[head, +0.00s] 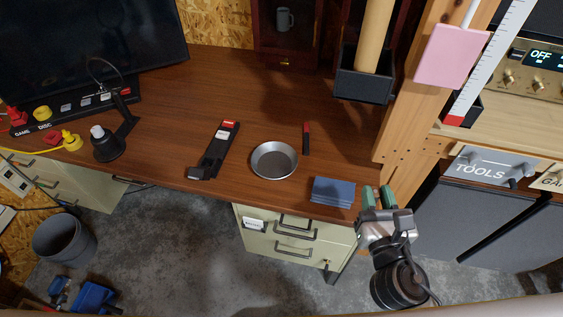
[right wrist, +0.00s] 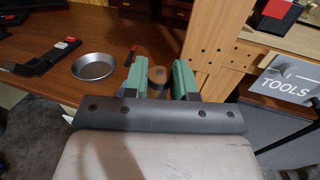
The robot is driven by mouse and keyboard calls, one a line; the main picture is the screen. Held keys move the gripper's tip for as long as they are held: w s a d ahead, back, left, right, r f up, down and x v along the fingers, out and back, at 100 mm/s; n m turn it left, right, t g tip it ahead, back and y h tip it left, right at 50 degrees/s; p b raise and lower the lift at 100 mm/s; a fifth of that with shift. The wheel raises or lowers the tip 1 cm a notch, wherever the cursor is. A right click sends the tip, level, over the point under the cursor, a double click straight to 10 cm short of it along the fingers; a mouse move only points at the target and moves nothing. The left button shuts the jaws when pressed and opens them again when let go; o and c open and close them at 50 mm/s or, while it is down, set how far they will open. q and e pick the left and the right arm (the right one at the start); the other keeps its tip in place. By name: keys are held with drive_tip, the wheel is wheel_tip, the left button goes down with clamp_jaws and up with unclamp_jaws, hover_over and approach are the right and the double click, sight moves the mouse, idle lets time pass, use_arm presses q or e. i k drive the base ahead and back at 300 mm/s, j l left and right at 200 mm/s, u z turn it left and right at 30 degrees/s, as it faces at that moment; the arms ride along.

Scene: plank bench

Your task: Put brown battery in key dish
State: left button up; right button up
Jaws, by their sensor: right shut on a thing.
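The key dish is a round silver metal dish (head: 274,161) near the front edge of the wooden bench; it also shows in the right wrist view (right wrist: 94,66). My right gripper (head: 377,197) is past the bench's front right corner, to the right of the dish and apart from it. In the right wrist view its green fingers (right wrist: 159,80) are shut on the brown battery (right wrist: 157,76), a short brown cylinder with its end facing the camera. In the head view I cannot make the battery out between the fingers. The dish looks empty. My left gripper is not in view.
A blue stack (head: 333,191) lies between dish and right gripper. A red-and-black marker (head: 306,138) and a black device with red end (head: 214,150) flank the dish. A wooden post (head: 405,100) rises at right, close to the gripper. Bench behind the dish is mostly clear.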

sight(272, 171)
drive_tip(key=i+j+z, duration=0.1)
drive_tip(key=j+z, duration=0.4)
drive_tip(key=i+j+z, duration=0.1)
drive_tip(key=j+z, duration=0.2)
drive_tip(key=z, duration=0.15)
drive_tip(key=k+j+z, duration=0.2)
drive_tip(key=j, duration=1.4)
drive_tip(key=i+j, duration=0.05)
drive_tip(key=i, duration=0.1)
